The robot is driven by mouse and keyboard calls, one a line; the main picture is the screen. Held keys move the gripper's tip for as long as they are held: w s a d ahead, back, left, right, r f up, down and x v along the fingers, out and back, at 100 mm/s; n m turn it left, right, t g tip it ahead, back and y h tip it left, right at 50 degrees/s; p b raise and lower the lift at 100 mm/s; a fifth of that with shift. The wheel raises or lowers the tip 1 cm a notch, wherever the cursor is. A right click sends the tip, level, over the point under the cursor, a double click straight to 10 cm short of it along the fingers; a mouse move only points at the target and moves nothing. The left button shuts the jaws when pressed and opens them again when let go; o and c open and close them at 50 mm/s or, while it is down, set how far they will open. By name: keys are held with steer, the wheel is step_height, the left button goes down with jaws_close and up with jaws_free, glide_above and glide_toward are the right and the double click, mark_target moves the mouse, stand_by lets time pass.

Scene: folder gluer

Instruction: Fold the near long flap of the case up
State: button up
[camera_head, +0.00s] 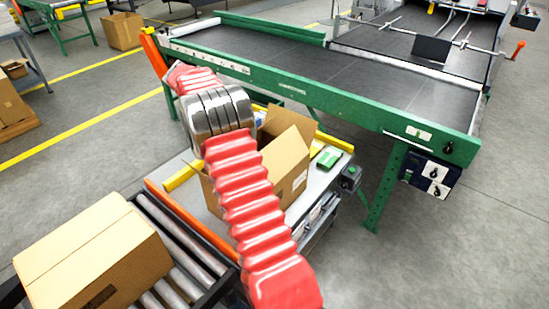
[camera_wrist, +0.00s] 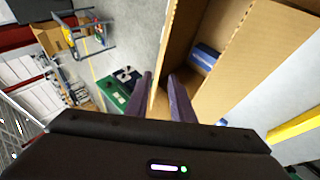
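The case (camera_head: 284,160) is an open brown cardboard box on a small table in the head view, partly hidden behind my red-sleeved arm. Flaps stand up at its back and right. In the wrist view its cardboard walls (camera_wrist: 235,65) fill the upper right, with a blue item (camera_wrist: 205,56) inside. My gripper (camera_wrist: 162,82) shows there as two dark purple fingers, spread apart, at a cardboard edge that runs between them. I cannot tell whether they touch it.
A closed carton (camera_head: 92,257) sits on a roller conveyor (camera_head: 185,265) at the lower left. A green-framed belt machine (camera_head: 330,85) runs behind the case, with a control box (camera_head: 430,178) at its right. A green item (camera_head: 328,158) lies right of the case. Grey floor at right is clear.

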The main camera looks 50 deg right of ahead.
mark_target(275, 156)
steer(key=shift+d+f, duration=0.45)
steer(key=shift+d, duration=0.05)
steer(key=shift+f, duration=0.1)
steer(key=x, duration=1.3)
steer(key=shift+s+d, duration=0.15)
steer(key=shift+s, duration=0.25)
steer(key=shift+c, duration=0.2)
jaws_close()
stand_by(0.6)
